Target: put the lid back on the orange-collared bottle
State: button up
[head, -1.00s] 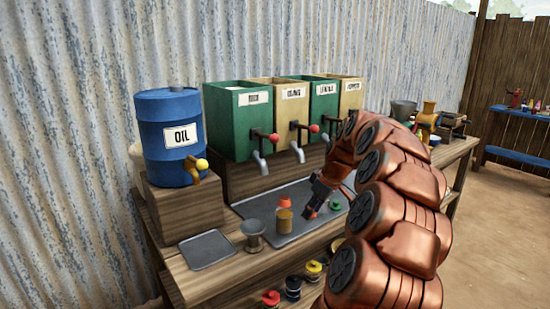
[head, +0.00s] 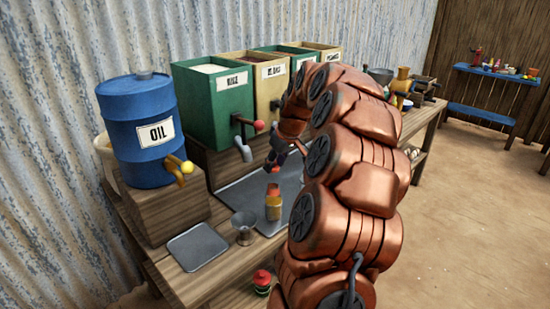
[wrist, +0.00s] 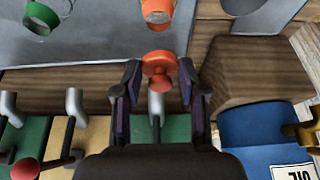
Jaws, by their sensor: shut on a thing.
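The bottle with the orange collar (head: 273,208) stands upright on the grey metal tray, its contents yellowish-brown. The wrist view shows its open top and orange collar (wrist: 158,12) near the top edge. My gripper (wrist: 158,82) is shut on the orange lid (wrist: 158,66), a round disc with a knob. In the head view, my gripper (head: 276,158) is above and behind the bottle, with a small bit of the lid (head: 273,170) showing. The lid is apart from the bottle.
A green-collared container (wrist: 40,20) stands on the grey tray (head: 236,190). A metal cup (head: 244,226) is left of the bottle. The blue oil drum (head: 140,110) and green rice bin (head: 205,100) with taps stand behind. A small empty tray (head: 198,246) lies at front left.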

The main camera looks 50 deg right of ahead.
aim_at(278, 171)
notch_tip(278, 171, down, 2)
jog(key=shift+f, duration=0.1)
jog(key=shift+f+b, duration=0.8)
jog(key=shift+f, duration=0.45)
jog(key=shift+b, duration=0.65)
dwell(1.0)
jog(key=shift+f+b, duration=0.15)
jog(key=shift+b, duration=0.5)
dwell(0.8)
dwell(0.4)
jog(key=o, duration=0.8)
jog(key=shift+o, duration=0.4)
jog(key=o, duration=0.4)
